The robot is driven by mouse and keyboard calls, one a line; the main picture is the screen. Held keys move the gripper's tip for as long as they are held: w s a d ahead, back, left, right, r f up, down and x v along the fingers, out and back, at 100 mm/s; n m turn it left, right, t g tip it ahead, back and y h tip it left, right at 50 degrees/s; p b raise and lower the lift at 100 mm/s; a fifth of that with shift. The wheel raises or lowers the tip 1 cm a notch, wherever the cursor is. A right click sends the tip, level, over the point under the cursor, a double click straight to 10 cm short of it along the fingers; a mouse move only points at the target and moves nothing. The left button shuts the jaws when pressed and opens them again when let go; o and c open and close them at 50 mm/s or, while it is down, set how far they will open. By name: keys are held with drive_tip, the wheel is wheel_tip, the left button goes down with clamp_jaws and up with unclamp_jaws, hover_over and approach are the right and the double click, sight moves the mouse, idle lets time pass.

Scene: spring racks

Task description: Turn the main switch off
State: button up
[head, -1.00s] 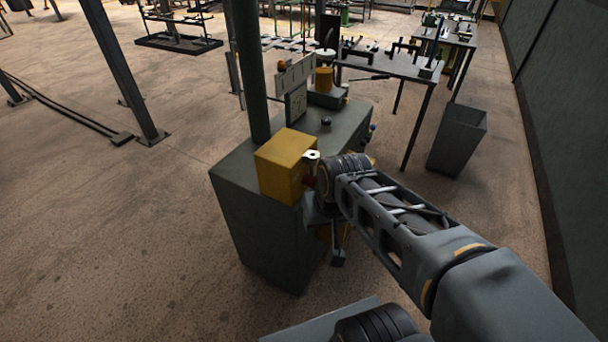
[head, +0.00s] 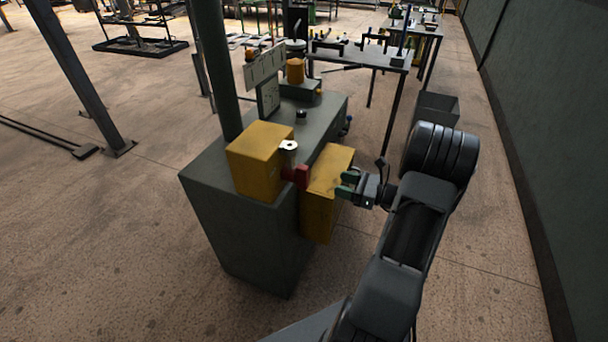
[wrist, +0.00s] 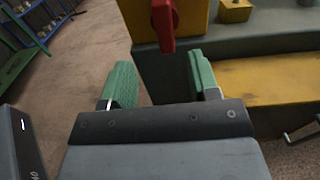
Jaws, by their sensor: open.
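The main switch is a red handle (head: 298,176) on the side of a yellow box (head: 257,160), which sits on a dark green cabinet. In the wrist view the red handle (wrist: 164,20) hangs down at the top, ahead of the gap between my fingers. My gripper (head: 346,185) has green fingertips and is to the right of the handle, by a second yellow box. It is open and empty in the wrist view (wrist: 162,78), apart from the handle.
The second yellow box (head: 326,195) is on the cabinet's right side, close to my gripper. The cabinet (head: 240,230) also carries a dark knob (head: 301,115) and a gauge panel (head: 268,95). A grey bin (head: 437,108) and a table (head: 365,57) stand behind.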

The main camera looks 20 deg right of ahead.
sight(308, 174)
drive_tip(key=p+x, duration=0.1)
drive_tip(key=x, duration=1.2)
drive_tip(key=shift+w, duration=0.2)
drive_tip(key=shift+d, duration=0.1)
drive_tip(key=shift+c, duration=0.4)
clamp_jaws()
